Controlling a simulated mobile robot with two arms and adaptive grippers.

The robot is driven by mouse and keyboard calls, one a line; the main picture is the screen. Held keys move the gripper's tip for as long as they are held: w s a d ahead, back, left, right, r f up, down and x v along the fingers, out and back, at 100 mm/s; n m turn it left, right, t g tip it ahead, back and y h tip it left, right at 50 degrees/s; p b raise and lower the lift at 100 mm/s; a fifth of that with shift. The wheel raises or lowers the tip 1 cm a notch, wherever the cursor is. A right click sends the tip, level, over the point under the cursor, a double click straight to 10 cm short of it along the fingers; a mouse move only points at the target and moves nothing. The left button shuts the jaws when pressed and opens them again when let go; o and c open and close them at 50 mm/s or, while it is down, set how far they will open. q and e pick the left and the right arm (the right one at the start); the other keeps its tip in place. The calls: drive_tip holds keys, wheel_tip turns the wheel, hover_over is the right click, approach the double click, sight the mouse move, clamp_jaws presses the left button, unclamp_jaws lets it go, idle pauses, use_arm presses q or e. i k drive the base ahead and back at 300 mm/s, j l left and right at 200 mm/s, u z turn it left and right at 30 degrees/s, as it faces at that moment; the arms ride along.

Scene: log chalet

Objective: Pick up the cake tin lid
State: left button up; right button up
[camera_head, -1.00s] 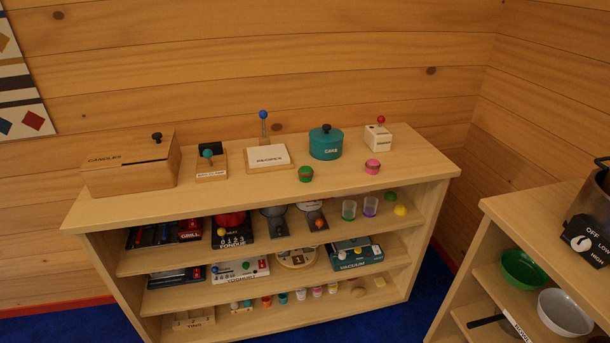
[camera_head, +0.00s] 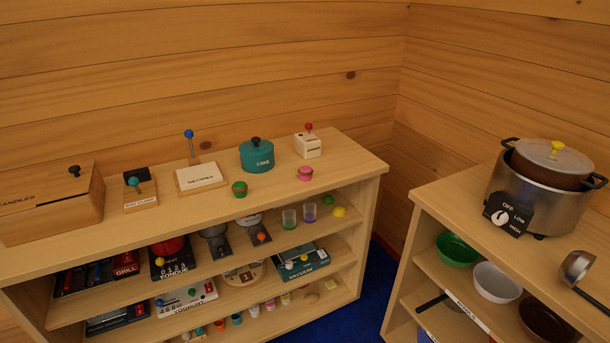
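The cake tin (camera_head: 257,160) is a round teal tin with a label on its front. It stands on top of the wooden shelf unit, toward the right half. Its teal lid (camera_head: 256,145) with a black knob sits on it. Neither of my grippers shows in the head view.
On the shelf top (camera_head: 232,213) stand a candles box (camera_head: 50,205), a recipes block (camera_head: 200,178), a white box with a red knob (camera_head: 308,145), a green cup (camera_head: 239,189) and a pink cup (camera_head: 305,173). A slow cooker (camera_head: 540,185) and a ladle (camera_head: 578,268) stand on the right-hand unit. Blue floor (camera_head: 378,285) lies between the units.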

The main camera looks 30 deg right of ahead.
sight(255, 147)
drive_tip(key=i+l+z, duration=0.2)
drive_tip(key=i, duration=0.2)
drive_tip(key=i+l+z, duration=0.2)
drive_tip(key=i, duration=0.25)
drive_tip(key=j, duration=0.1)
